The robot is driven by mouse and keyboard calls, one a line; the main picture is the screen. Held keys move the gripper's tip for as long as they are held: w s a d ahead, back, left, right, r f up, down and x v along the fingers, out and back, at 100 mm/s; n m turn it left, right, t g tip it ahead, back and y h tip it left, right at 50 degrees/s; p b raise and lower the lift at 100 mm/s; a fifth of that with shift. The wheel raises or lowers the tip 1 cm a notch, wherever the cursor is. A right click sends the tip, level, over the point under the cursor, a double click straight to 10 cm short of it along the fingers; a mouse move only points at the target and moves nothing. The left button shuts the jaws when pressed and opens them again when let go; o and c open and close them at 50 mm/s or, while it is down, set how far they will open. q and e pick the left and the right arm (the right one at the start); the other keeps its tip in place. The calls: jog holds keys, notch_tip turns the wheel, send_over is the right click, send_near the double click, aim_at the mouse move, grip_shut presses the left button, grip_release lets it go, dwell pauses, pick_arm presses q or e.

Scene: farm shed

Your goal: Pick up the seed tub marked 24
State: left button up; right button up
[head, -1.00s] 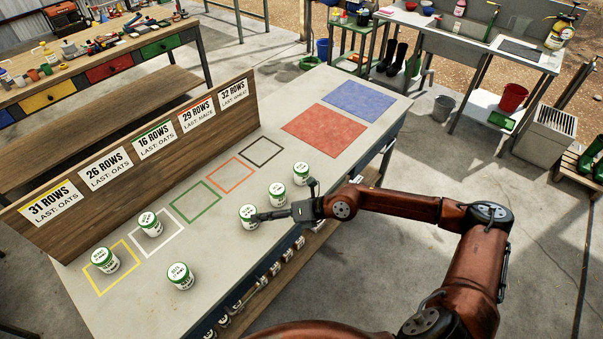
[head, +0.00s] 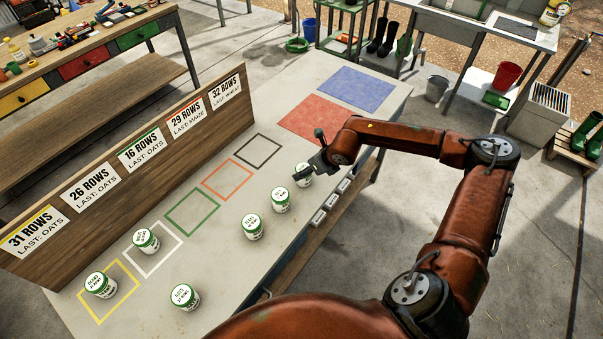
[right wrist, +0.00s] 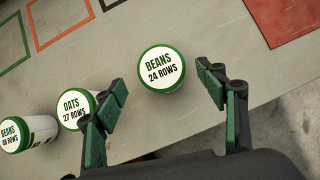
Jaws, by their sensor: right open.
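The seed tub marked 24 (right wrist: 162,69), white with a green rim and reading "BEANS 24 ROWS", stands upright on the table. In the head view this tub (head: 304,179) is the farthest of a row of three and partly hidden behind my gripper. My right gripper (head: 311,154) is open above and beside it. In the right wrist view the tub lies ahead of and between the spread fingers of the gripper (right wrist: 166,98), with gaps on both sides. My left gripper is not in view.
The tub "OATS 27 ROWS" (right wrist: 76,108) stands near the left finger, with a "BEANS" tub (right wrist: 27,134) beyond it. More tubs stand in the yellow square (head: 101,285), by the white square (head: 146,240) and at the front (head: 185,297). A sign board (head: 130,170) edges the table.

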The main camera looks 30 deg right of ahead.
jog(key=x, duration=0.3)
jog(key=shift+w+d+f, duration=0.1)
jog(key=shift+d+f, duration=0.1)
jog(key=shift+f, duration=0.2)
jog(key=shift+w+f, duration=0.35)
jog(key=shift+f, duration=0.2)
jog(key=shift+a, duration=0.1)
jog(key=c, duration=1.3)
pick_arm(q)
jog(key=shift+w, duration=0.25)
pick_arm(e)
jog(key=shift+c, duration=0.4)
jog(key=shift+r, duration=0.1)
